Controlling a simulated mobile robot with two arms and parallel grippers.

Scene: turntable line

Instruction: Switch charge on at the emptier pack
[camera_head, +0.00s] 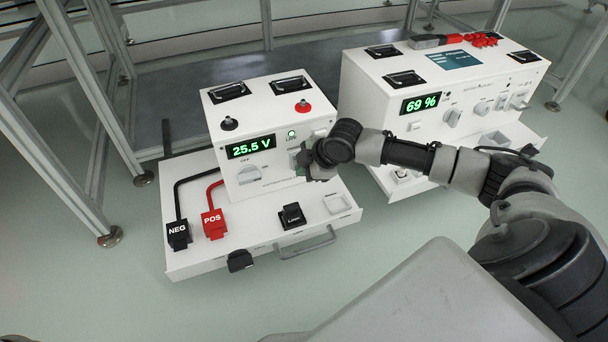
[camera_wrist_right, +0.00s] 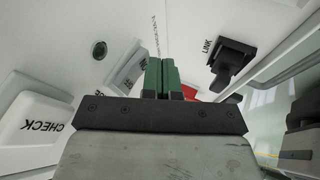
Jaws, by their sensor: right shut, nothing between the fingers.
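My right gripper (camera_head: 308,163) is at the right part of the left pack's front panel, partly covering a control there. In the right wrist view its green fingers (camera_wrist_right: 161,75) are shut and empty, beside a grey switch (camera_wrist_right: 129,70). Contact cannot be told. My left gripper is out of view.
Metal frame posts (camera_head: 75,95) stand left.

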